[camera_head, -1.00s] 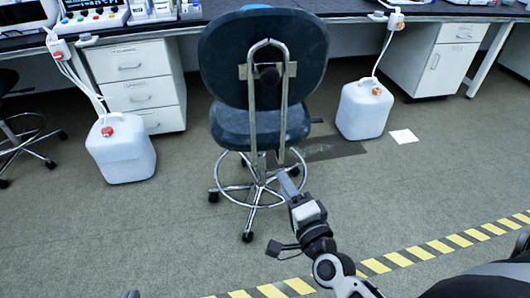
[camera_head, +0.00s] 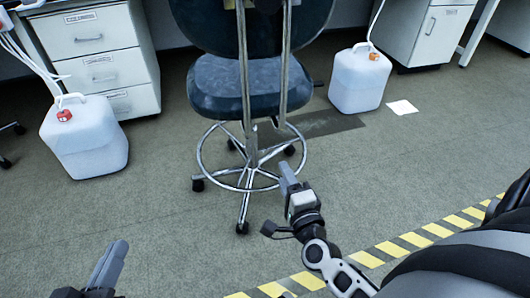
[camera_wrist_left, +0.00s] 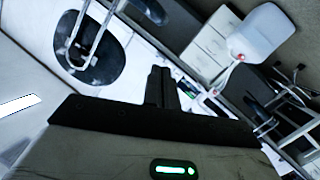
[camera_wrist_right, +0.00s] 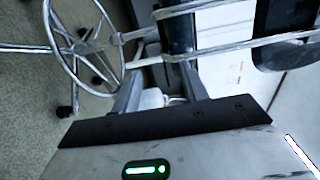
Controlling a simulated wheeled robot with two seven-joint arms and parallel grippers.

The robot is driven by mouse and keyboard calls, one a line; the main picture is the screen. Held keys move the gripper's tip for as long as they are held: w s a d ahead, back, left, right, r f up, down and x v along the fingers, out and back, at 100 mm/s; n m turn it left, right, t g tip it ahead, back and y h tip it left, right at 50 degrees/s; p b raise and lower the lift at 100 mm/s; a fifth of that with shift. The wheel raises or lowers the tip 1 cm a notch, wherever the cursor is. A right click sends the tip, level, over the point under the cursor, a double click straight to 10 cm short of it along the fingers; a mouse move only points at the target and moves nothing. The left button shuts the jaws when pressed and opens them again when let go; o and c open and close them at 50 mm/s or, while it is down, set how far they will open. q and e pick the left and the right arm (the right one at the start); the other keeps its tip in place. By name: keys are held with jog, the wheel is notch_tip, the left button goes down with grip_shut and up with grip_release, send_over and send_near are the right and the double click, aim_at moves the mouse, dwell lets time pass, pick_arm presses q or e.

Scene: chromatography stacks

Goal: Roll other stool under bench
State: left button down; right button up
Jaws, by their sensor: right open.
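A dark blue stool with a backrest, chrome uprights, a foot ring and casters (camera_head: 240,90) stands upright in the middle of the floor, its back towards me. The top of its backrest is cut off. The bench shows mainly as white drawers (camera_head: 95,40) and a white cabinet (camera_head: 430,35) behind the stool. My right gripper (camera_head: 287,178) is open, low and just right of the stool's base; its spread fingers (camera_wrist_right: 160,88) point at the chrome uprights. I cannot tell whether they touch. My left gripper (camera_head: 115,262) is at the lower left, apart from the stool, its fingers together and empty (camera_wrist_left: 161,82).
A white jug with a red cap (camera_head: 85,140) stands left of the stool, and another jug (camera_head: 358,80) stands right. A white paper (camera_head: 402,107) lies on the floor. Yellow-striped tape (camera_head: 400,245) crosses the front right. Floor between the jugs is mostly clear around the stool.

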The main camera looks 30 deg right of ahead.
aim_at(266, 140)
jog(key=b+x, duration=0.1)
jog(key=x, duration=1.5)
jog(key=shift+w+b, duration=0.15)
jog(key=shift+b, duration=0.25)
grip_shut()
jog(key=shift+a+f, duration=0.1)
jog(key=shift+f, duration=0.15)
